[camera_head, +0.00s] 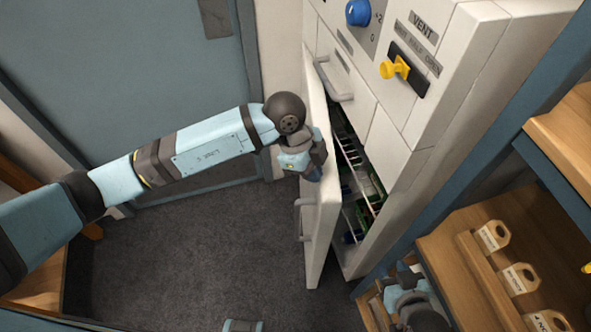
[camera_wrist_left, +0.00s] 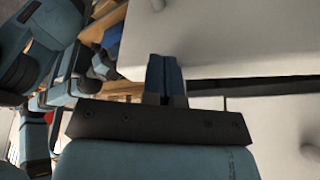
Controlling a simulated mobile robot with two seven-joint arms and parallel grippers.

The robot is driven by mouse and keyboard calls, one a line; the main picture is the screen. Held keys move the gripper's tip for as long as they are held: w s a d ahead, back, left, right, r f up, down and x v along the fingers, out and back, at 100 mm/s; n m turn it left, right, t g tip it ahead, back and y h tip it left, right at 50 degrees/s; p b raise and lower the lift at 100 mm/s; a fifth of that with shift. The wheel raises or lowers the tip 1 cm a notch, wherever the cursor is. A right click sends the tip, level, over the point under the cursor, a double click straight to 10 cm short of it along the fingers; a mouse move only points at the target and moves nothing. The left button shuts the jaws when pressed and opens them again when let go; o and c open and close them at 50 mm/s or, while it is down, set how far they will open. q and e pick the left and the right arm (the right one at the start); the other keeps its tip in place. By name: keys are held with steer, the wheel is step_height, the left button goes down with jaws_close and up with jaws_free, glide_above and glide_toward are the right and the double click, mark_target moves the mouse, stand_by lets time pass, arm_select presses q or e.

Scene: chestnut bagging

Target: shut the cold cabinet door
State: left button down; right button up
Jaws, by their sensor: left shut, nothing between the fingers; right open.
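The cold cabinet door (camera_head: 321,238) is white and stands ajar, with a grey handle on its outer face. Through the gap, wire shelves (camera_head: 352,158) with green and dark items show inside the cold cabinet. My left gripper (camera_head: 315,173) is at the door's upper part, by its outer side; whether it touches cannot be told. In the left wrist view its fingers (camera_wrist_left: 166,80) are together and empty, in front of white panels with a dark strip between them. My right gripper (camera_head: 405,283) is at the lower right by the wooden shelves, partly cut off, open.
Above the opening are a drawer with a handle (camera_head: 335,85), a blue knob (camera_head: 358,12) and a yellow vent lever (camera_head: 395,67). Wooden shelves (camera_head: 455,245) with labelled tags stand at the right. The dark carpet (camera_head: 200,250) left of the door is clear.

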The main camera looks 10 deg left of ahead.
arm_select(q)
steer(key=w+d, duration=0.1)
steer(key=d, duration=0.5)
steer(key=shift+d, duration=0.35)
arm_select(e)
steer(key=shift+d+f, duration=0.1)
steer(key=shift+d, duration=0.3)
arm_select(q)
steer(key=shift+w+r, duration=0.1)
steer(key=shift+w, duration=0.1)
